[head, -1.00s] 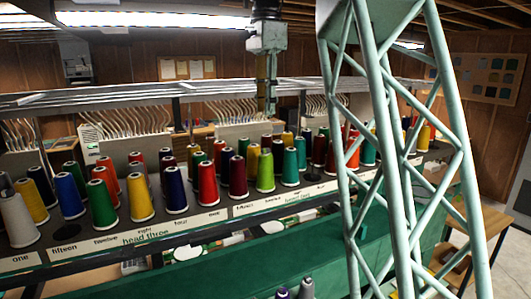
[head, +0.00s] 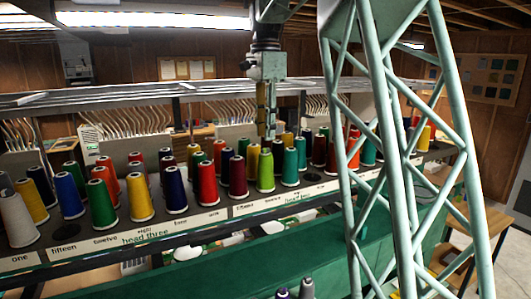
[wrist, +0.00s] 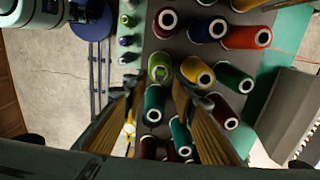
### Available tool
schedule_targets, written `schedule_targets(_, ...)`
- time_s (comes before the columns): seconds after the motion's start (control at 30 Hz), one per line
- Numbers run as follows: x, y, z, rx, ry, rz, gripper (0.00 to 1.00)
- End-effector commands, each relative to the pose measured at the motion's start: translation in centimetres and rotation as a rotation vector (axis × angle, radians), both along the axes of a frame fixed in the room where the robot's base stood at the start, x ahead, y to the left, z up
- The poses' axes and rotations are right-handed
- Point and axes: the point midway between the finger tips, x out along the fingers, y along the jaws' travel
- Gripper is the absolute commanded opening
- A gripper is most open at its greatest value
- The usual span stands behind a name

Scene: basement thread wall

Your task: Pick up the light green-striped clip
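I cannot make out a light green-striped clip in either view. A light green thread cone (head: 265,172) stands upright in the front part of the rack, and it also shows in the wrist view (wrist: 160,68). My gripper (head: 266,134) hangs pointing down above the cones, close over the light green cone's area in the picture. In the wrist view my gripper (wrist: 157,88) has its two tan-padded fingers spread apart with nothing held. A teal cone (wrist: 153,104) shows below, between the fingers.
Many coloured cones crowd the rack, among them a dark maroon cone (head: 237,176) and a teal cone (head: 290,167). A label strip (head: 150,236) runs along the rack's front edge. A grey rail (head: 120,97) runs behind. A wooden table (head: 487,232) stands at the right.

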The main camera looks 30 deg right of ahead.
Motion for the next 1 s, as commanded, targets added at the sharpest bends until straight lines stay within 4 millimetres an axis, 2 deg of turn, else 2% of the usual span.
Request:
schedule_targets(0.33, 0.0, 0.0, -0.5, 0.0, 0.0, 0.0, 0.25)
schedule_targets(0.73, -0.1, 0.1, -4.4, 0.0, 0.002, 0.0, 0.25)
schedule_targets(1.0, 0.0, 0.1, -5.2, 0.0, 0.0, 0.0, 0.25)
